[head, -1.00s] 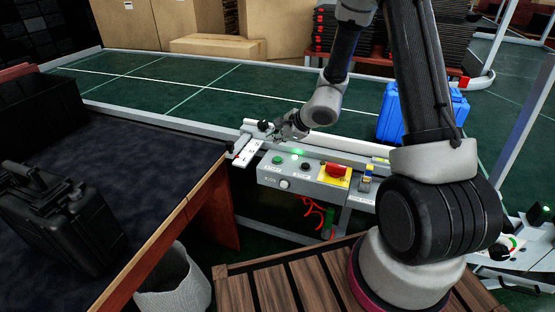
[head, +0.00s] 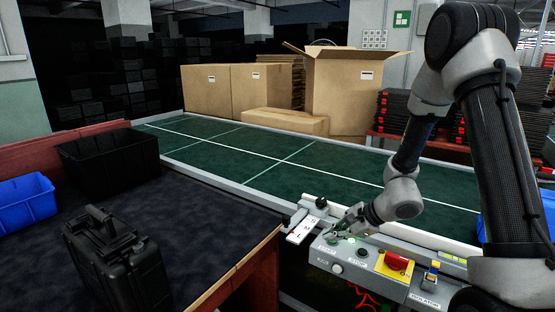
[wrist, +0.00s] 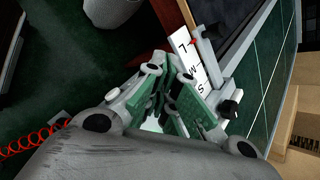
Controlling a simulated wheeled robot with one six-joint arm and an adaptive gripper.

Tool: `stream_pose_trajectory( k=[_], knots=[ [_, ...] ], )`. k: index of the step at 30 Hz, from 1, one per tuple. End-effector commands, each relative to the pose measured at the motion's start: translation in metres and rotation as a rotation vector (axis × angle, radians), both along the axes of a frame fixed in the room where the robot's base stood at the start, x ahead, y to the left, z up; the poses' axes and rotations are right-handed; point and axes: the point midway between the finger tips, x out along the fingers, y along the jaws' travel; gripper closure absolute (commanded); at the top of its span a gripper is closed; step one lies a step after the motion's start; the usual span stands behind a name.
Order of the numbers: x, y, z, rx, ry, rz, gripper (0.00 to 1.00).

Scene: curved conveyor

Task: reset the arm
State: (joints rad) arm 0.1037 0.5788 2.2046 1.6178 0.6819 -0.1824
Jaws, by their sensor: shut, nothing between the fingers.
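My gripper (head: 340,232) is at the end of my bent arm, low over the left end of the grey control box (head: 338,257) beside the conveyor. In the wrist view my gripper (wrist: 172,80) shows its green-padded fingers closed together with nothing between them. The fingers are close to a lit green button (head: 351,241) on the box; I cannot tell whether they touch it. A white lettered plate (head: 301,227) lies just left of the gripper and also shows in the wrist view (wrist: 188,58).
A red stop button on a yellow plate (head: 394,263) is right of the gripper. The green conveyor (head: 240,160) runs behind. A black case (head: 115,260), a black bin (head: 105,158) and a blue bin (head: 25,200) stand on the left table. Cardboard boxes (head: 345,95) stand behind the conveyor.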

Motion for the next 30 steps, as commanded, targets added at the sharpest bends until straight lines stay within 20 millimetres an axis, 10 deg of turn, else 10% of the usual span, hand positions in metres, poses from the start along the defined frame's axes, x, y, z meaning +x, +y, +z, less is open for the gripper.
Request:
stream_pose_trajectory(
  k=[5, 15, 22, 30],
  knots=[
    [-0.080, -0.014, 0.054, -0.083, -0.044, 0.405, 1.00],
    [-0.200, -0.116, 0.159, -0.523, -0.140, 1.054, 1.00],
    [-0.238, -0.173, 0.223, -0.885, -0.238, 1.224, 1.00],
    [-0.254, -0.176, 0.265, -1.055, -0.401, 1.174, 1.00]
  ],
)
